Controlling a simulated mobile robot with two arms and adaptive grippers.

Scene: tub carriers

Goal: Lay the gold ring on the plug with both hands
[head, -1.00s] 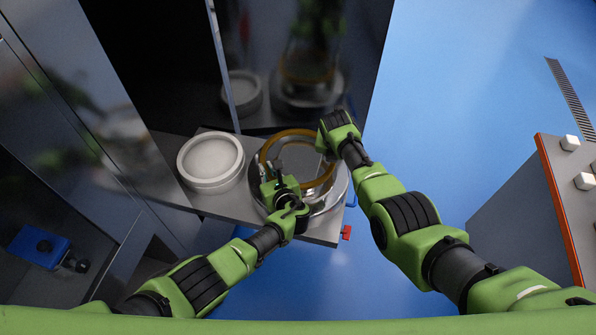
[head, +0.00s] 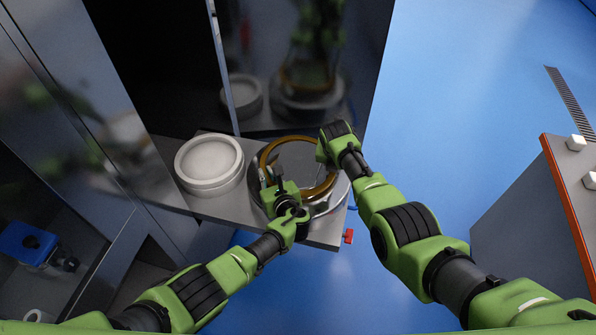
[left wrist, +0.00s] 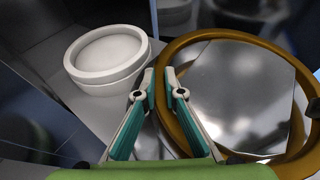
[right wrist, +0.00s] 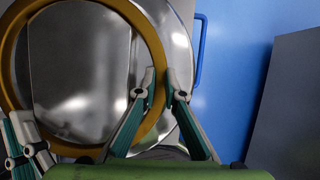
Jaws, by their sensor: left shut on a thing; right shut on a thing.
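The gold ring (head: 268,151) is held roughly level between my two grippers, over the round shiny metal plug (right wrist: 85,60). My left gripper (head: 271,178) is shut on the ring's near left side; the ring's rim also shows in the left wrist view (left wrist: 225,36). My right gripper (head: 323,156) is shut on its right side; its fingers also show in the right wrist view (right wrist: 160,84). The plug's silver edge shows outside the ring on the right. I cannot tell whether the ring touches the plug or hangs just above it.
A white round dish (head: 208,164) stands left of the plug on the grey shelf (head: 222,207). A dark glossy panel (head: 300,60) rises behind. A red knob (head: 348,236) and a blue handle (right wrist: 202,48) are at the shelf's right side. An orange-edged table (head: 568,200) stands far right.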

